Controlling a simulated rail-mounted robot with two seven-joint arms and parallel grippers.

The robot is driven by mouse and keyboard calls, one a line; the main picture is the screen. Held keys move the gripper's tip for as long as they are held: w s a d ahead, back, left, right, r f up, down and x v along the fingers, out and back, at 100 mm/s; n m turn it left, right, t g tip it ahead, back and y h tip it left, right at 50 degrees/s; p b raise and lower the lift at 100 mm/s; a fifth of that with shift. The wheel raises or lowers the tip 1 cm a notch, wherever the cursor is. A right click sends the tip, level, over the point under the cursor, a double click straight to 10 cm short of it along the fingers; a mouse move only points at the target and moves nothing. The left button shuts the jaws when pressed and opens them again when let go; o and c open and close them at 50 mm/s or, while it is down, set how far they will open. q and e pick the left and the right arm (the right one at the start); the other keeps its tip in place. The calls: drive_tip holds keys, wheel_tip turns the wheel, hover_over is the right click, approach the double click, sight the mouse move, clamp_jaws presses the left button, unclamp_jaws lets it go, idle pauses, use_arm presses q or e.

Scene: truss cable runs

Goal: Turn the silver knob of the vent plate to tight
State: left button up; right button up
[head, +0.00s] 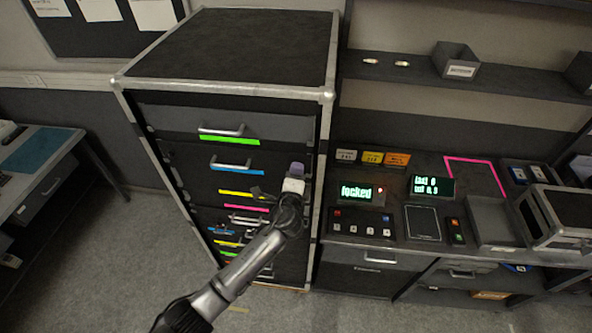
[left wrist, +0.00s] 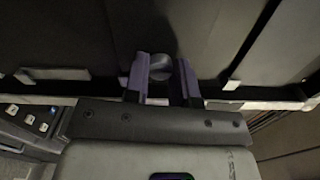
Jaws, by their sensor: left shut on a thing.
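My left gripper (head: 292,169) reaches up from the lower left in the head view, in front of the right part of the dark drawer cabinet. In the left wrist view its two purple-grey fingers (left wrist: 162,76) are shut on a small round grey knob (left wrist: 160,66), which shows between them. The knob stands against a dark panel (left wrist: 205,35); I cannot make out the edges of a vent plate or any tight mark. In the head view the gripper hides the knob. My right gripper is not in view.
The drawer cabinet (head: 230,50) has metal edges and several drawers with bar handles and coloured strips. Right of it, a bench holds a lit display reading "locked" (head: 362,193), button panels and an open grey tray (head: 492,222). A shelf (head: 420,82) runs above.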

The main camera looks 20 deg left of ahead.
use_arm(q)
drive_tip(key=shift+m, duration=0.6)
drive_tip(key=o, duration=0.9)
drive_tip(key=shift+b+v, duration=0.95)
drive_tip(key=shift+v, duration=6)
